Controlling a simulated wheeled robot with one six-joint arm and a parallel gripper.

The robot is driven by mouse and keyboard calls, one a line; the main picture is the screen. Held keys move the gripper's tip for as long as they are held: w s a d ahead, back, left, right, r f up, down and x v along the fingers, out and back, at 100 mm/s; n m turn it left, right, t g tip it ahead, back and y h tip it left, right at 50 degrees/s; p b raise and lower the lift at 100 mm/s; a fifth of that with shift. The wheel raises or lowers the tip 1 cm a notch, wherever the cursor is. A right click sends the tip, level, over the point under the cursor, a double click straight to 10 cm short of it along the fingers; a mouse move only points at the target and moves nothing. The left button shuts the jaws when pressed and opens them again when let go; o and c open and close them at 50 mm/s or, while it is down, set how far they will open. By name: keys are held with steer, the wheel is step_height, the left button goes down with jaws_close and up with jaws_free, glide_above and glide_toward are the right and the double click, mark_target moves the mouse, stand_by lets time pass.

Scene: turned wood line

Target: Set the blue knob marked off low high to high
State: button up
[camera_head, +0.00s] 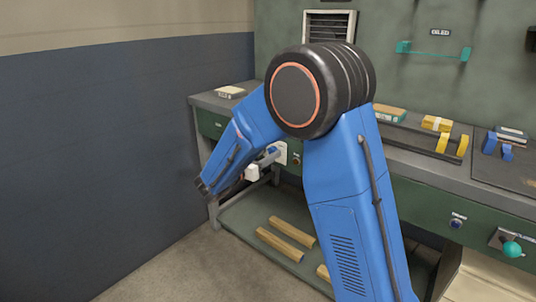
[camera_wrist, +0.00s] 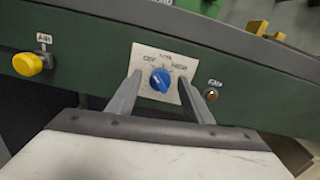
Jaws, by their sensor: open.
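The blue knob (camera_wrist: 160,80) is on a pale plate (camera_wrist: 171,60) on the green panel in the wrist view. The plate reads off at left, low at top and high at right. I cannot tell for certain which mark the knob points to. My gripper (camera_wrist: 158,80) is open, with one finger on each side of the knob in the picture. I see no clear contact between finger and knob. In the head view the plate (camera_head: 281,152) is partly hidden behind my gripper (camera_head: 273,157), and the knob is not clear there.
A teal ball handle (camera_head: 512,249) is at far right. Wood pieces (camera_head: 279,244) lie on the lower shelf.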

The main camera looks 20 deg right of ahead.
steer(key=shift+w+d, duration=0.2)
steer(key=shift+d, duration=0.15)
steer(key=shift+c, duration=0.3)
steer(key=c, duration=1)
